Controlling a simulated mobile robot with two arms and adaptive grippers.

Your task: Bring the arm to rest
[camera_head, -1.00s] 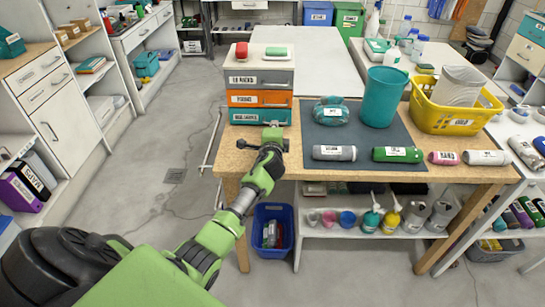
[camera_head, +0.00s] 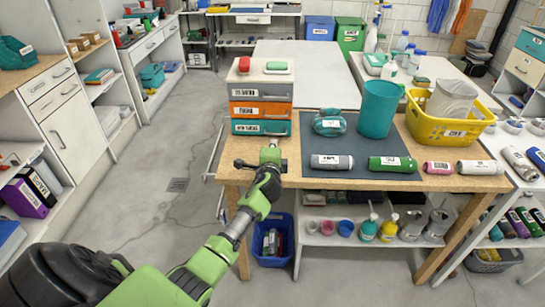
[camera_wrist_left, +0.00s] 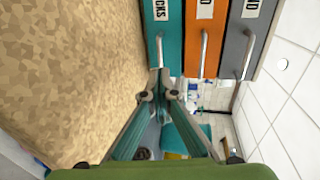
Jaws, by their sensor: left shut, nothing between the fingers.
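My left gripper (camera_head: 268,153) is shut and empty. It is over the front left part of the wooden worktable (camera_head: 440,183), just in front of a small drawer unit. In the left wrist view its two fingers meet at their tips (camera_wrist_left: 158,88), close below the handle of the teal drawer (camera_wrist_left: 168,22); they look apart from it. The unit has a grey drawer (camera_head: 260,91), an orange drawer (camera_head: 243,110) and the teal drawer (camera_head: 243,127) at the bottom, all closed. My right gripper is out of view.
A blue bin (camera_head: 272,250) is below the table. The floor (camera_head: 160,215) left of the table is clear.

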